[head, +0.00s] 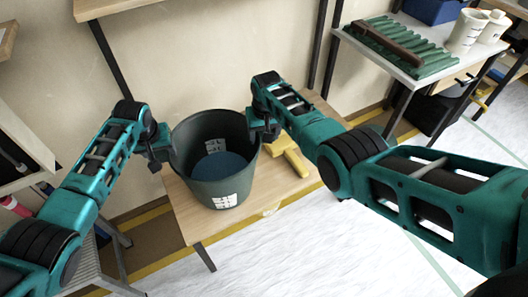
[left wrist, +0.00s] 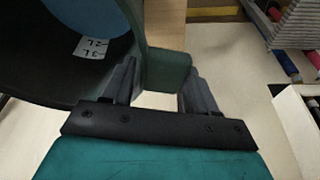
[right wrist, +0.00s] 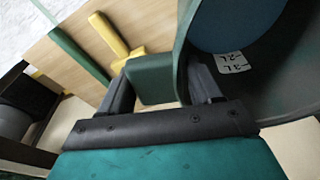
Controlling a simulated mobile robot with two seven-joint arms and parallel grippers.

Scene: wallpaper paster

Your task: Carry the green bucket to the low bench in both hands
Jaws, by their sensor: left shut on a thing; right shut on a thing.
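The dark green bucket (head: 212,185) is upright over the low wooden bench (head: 190,217) in the head view, with something blue inside. Whether its base touches the bench I cannot tell. My left gripper (head: 160,152) is shut on the handle tab at its left rim; the tab shows between the fingers in the left wrist view (left wrist: 166,72). My right gripper (head: 265,132) is shut on the opposite tab at the right rim, which shows between the fingers in the right wrist view (right wrist: 150,80).
A yellow tool (head: 290,155) lies on the bench right of the bucket. A wall stands close behind the bench. The pale floor in front is clear.

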